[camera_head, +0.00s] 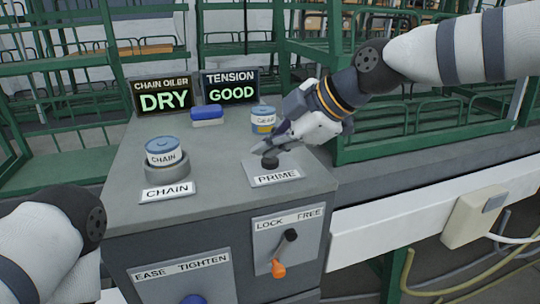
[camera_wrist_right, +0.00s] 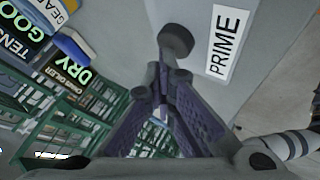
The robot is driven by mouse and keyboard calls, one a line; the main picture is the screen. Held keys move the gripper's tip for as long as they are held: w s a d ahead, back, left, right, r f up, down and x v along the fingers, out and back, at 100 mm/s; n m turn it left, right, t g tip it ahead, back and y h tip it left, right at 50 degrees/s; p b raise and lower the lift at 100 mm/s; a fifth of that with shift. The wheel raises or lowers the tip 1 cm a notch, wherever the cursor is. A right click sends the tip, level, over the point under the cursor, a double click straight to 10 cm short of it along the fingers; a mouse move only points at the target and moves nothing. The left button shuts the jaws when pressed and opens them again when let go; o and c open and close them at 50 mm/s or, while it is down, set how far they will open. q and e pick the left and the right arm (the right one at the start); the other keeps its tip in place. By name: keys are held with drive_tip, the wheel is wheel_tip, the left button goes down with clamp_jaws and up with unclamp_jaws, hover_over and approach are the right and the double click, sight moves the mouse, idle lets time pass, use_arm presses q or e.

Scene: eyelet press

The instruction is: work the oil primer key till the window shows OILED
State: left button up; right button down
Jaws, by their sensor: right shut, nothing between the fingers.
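The dark round primer key (camera_head: 270,162) stands on the grey cabinet top behind the PRIME label (camera_head: 276,177). My right gripper (camera_head: 267,152) is shut and empty, its fingertips just above or at the key; I cannot tell whether they touch it. In the right wrist view the key (camera_wrist_right: 175,40) lies just beyond the closed fingertips (camera_wrist_right: 165,70), beside the PRIME label (camera_wrist_right: 223,42). The chain oiler window (camera_head: 164,97) reads DRY. My left arm comes in at the lower left, but its gripper is out of view.
The tension window (camera_head: 231,88) reads GOOD. A CHAIN tin (camera_head: 163,152), a blue-and-white block (camera_head: 207,116) and another tin (camera_head: 263,119) stand on the cabinet top. Green racks (camera_head: 400,110) stand behind.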

sight(269, 161)
use_arm(q)
drive_tip(key=shift+w+r, duration=0.25)
use_arm(e)
drive_tip(key=shift+r, duration=0.85)
use_arm(q)
drive_tip(key=shift+w+r+t+p, duration=0.3)
drive_tip(key=shift+w+r+p, duration=0.1)
drive_tip(key=shift+w+p, duration=0.1)
use_arm(e)
wheel_tip(269, 161, up, 5)
drive_tip(key=shift+r, duration=0.1)
use_arm(q)
drive_tip(key=shift+s, duration=0.1)
